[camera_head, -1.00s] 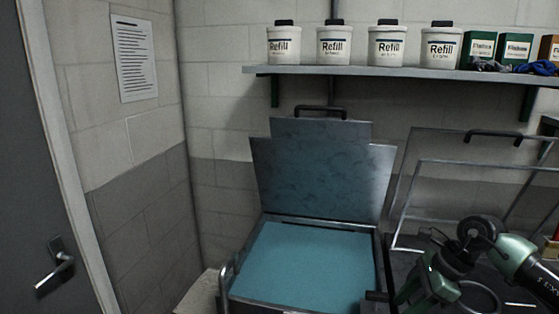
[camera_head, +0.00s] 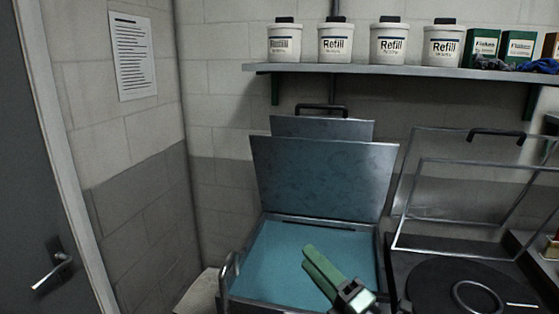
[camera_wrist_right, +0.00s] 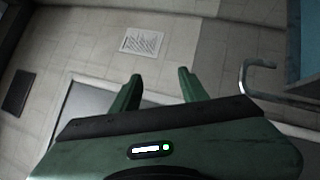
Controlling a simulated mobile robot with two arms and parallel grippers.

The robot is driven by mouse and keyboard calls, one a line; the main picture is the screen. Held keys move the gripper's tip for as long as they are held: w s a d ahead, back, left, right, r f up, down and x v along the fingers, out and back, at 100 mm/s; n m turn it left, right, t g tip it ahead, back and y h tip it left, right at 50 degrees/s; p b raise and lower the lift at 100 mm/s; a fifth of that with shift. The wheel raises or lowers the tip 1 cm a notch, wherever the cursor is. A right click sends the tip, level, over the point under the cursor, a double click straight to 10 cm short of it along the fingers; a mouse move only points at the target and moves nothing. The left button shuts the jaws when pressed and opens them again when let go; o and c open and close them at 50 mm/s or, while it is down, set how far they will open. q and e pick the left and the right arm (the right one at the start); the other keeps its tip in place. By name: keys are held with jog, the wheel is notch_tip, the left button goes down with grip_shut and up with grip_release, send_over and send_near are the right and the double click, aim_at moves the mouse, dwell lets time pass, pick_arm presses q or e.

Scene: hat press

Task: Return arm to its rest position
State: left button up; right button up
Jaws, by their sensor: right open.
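My right gripper (camera_head: 308,256) is at the bottom centre of the head view, in front of the teal bed (camera_head: 275,255) of an open press. It has green fingers and a dark wrist. In the right wrist view its two green fingers (camera_wrist_right: 159,76) stand apart with nothing between them. Most of the right arm is out of the head view. My left gripper is not in view.
The press lid (camera_head: 322,178) stands raised behind the bed. A round black plate (camera_head: 432,286) with a metal ring (camera_head: 478,283) lies at right, under a raised clear frame (camera_head: 470,165). Refill tubs (camera_head: 390,44) line a shelf (camera_head: 400,73). A door (camera_head: 30,170) is at left.

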jog(key=s+d+f+m+g+h, duration=0.1)
jog(key=s+d+f+m+h, duration=0.2)
jog(key=d+f+m+h, duration=0.55)
jog(key=s+d+f+m+g+h, duration=0.25)
jog(key=d+f+m+h, duration=0.2)
jog(key=f+m, duration=0.5)
jog(key=s+f+m+g, duration=0.4)
jog(key=s+f+g, duration=0.15)
jog(key=s, duration=0.65)
jog(key=s+f+m+g, duration=0.4)
jog(key=s+f+m, duration=0.15)
jog(key=s, duration=0.55)
notch_tip(320, 180, down, 32)
jog(key=s+g+b, duration=0.2)
jog(key=s+b, duration=0.1)
jog(key=b, duration=0.3)
jog(key=s+d+f+b, duration=0.2)
jog(key=s+f, duration=0.6)
jog(key=f, duration=0.2)
jog(key=s+d+f+n+b, duration=0.1)
jog(key=s+f+b, duration=0.1)
jog(key=s+f, duration=0.6)
notch_tip(320, 180, down, 3)
jog(key=shift+s+d+f+g, duration=0.1)
jog(key=shift+s+d+g, duration=0.2)
jog(key=shift+d+g, duration=0.1)
